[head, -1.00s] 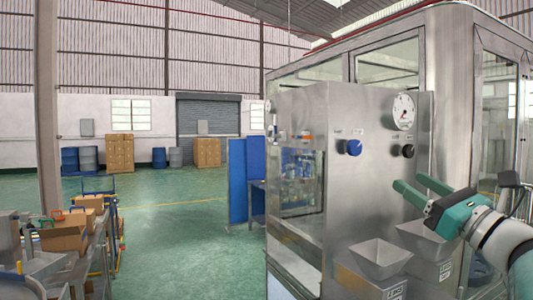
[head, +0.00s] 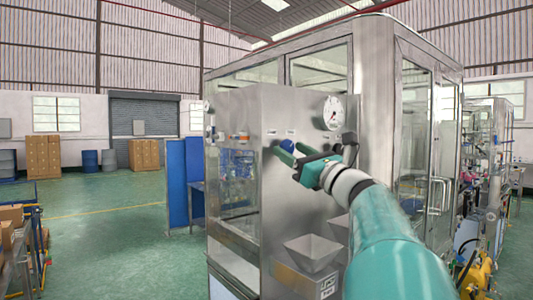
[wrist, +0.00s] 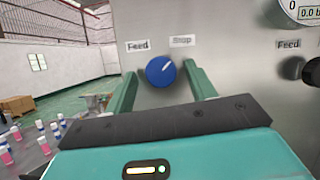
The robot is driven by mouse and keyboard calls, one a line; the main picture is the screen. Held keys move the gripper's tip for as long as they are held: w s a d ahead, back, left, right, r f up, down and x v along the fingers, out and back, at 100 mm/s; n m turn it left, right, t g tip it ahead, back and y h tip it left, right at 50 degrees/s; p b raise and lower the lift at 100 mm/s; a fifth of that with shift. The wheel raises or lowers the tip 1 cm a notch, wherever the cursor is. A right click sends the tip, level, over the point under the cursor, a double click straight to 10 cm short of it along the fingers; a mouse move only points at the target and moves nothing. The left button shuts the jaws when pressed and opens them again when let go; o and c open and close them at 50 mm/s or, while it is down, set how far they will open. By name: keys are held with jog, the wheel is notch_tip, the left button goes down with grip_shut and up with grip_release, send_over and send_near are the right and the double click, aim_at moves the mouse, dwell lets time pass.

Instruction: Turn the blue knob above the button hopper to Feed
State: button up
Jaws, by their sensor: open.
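The blue knob (wrist: 160,71) is on the steel panel, between a "Feed" label (wrist: 137,45) at upper left and a "Stop" label (wrist: 182,41) at upper right. Its white mark points up and right, toward Stop. My gripper (wrist: 159,69) is open, with one green finger on each side of the knob; I cannot tell whether they touch it. In the head view the knob (head: 288,143) is partly hidden by my gripper (head: 286,149). A steel hopper (head: 313,250) sits lower on the panel, below the knob.
A pressure gauge (head: 333,112) is up and right of the blue knob. A black knob (wrist: 313,70) with its own Feed label shows at the wrist view's right edge. A second hopper (head: 340,228) is partly behind my arm. Open green floor (head: 110,225) lies left.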

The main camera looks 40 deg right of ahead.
jog(key=shift+w+d, duration=0.1)
jog(key=shift+w, duration=0.05)
jog(key=shift+c, duration=1.4)
jog(key=c, duration=0.7)
